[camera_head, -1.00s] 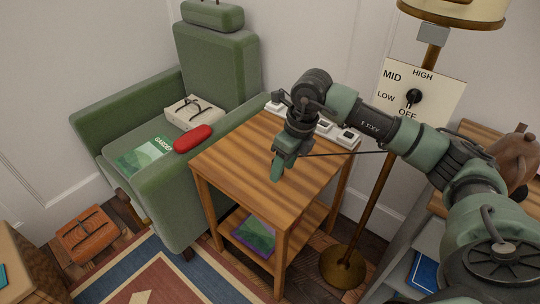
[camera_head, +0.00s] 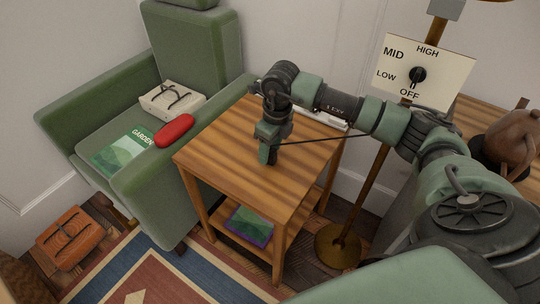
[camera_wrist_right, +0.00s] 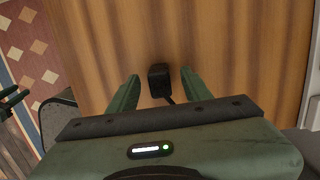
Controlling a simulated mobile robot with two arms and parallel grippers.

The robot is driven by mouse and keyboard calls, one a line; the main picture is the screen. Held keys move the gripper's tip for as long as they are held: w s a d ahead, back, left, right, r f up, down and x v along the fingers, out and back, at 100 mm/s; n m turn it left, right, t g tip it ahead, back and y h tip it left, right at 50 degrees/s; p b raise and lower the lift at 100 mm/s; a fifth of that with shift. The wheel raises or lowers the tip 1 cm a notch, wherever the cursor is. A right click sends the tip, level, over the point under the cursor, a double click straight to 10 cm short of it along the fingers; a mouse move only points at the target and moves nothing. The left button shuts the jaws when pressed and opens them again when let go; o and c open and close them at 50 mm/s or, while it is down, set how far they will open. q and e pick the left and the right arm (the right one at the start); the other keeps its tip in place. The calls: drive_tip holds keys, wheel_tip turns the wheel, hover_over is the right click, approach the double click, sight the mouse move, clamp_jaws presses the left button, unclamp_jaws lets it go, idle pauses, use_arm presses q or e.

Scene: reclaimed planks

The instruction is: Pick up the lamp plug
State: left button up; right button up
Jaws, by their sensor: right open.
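The lamp plug (camera_wrist_right: 159,80) is a small black block on the wooden side table (camera_head: 225,150), with a dark cord running from it. In the right wrist view it sits between the two green fingers of my right gripper (camera_wrist_right: 160,78), with a gap on each side. In the head view my right gripper (camera_head: 267,152) points down over the table top and hides the plug. The thin cord (camera_head: 320,140) runs right from the gripper toward the lamp pole (camera_head: 366,200).
A power strip (camera_head: 332,122) at the table's back is partly behind my arm. A green armchair (camera_head: 185,45) with a red case (camera_head: 174,130) stands left. A switch panel (camera_head: 440,72) hangs on the lamp pole. The table's front is clear.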

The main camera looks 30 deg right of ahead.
drive_tip(key=shift+f, duration=0.1)
clamp_jaws()
